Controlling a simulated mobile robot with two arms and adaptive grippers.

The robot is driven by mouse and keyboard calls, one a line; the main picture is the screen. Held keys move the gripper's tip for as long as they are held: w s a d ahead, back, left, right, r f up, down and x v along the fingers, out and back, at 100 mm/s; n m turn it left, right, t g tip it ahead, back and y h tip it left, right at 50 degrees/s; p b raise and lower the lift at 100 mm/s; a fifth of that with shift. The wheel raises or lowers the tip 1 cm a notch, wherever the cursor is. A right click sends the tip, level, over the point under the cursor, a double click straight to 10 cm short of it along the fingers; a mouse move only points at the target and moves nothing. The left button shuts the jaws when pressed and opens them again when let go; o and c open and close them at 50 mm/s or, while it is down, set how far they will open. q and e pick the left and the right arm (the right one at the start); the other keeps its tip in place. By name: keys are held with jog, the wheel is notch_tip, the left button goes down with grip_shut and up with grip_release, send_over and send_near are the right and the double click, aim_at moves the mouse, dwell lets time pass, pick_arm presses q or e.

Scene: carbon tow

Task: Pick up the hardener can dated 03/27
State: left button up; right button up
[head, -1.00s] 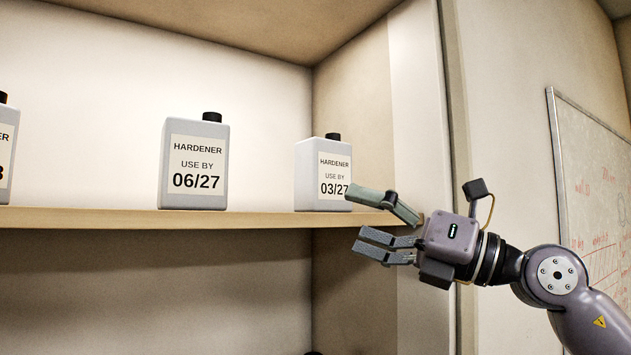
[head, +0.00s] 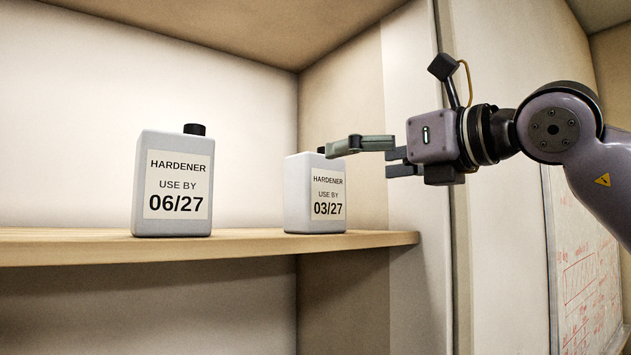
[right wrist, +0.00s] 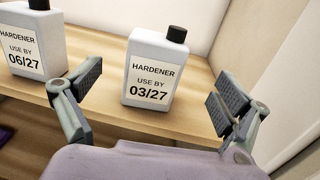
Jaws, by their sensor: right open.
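The hardener can dated 03/27 (head: 314,200) is a light grey bottle with a white label and a black cap. It stands upright near the right end of the wooden shelf. It also shows in the right wrist view (right wrist: 152,72), between and beyond the open fingers. My right gripper (head: 358,158) is open and empty, at the height of the can's top and to its right in the head view. One finger overlaps the can's cap and upper edge there. In the right wrist view my right gripper (right wrist: 158,98) has a finger on each side of the can. My left gripper is not in view.
A similar hardener can dated 06/27 (head: 172,190) stands to the left, and also shows in the right wrist view (right wrist: 32,48). Both cans stand on the wooden shelf (head: 60,247). The cabinet's side wall (head: 345,100) rises close to the right. A whiteboard (head: 585,275) hangs beyond.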

aim_at(329, 164)
jog(key=p+x, duration=0.2)
jog(key=x, duration=0.3)
jog(key=shift+a, duration=0.1)
jog(key=p+x, duration=0.3)
jog(key=x, duration=0.1)
jog(key=shift+w+a+r+p, duration=0.1)
jog(key=shift+a+p, duration=0.05)
jog(key=shift+p, duration=0.15)
jog(key=shift+w+a, duration=0.35)
jog(key=shift+f, duration=0.25)
jog(key=shift+d, duration=0.1)
jog(key=shift+c, duration=0.4)
jog(key=shift+c, duration=0.7)
jog(key=c, duration=1.4)
jog(key=shift+r, duration=0.15)
jog(key=shift+c, duration=0.2)
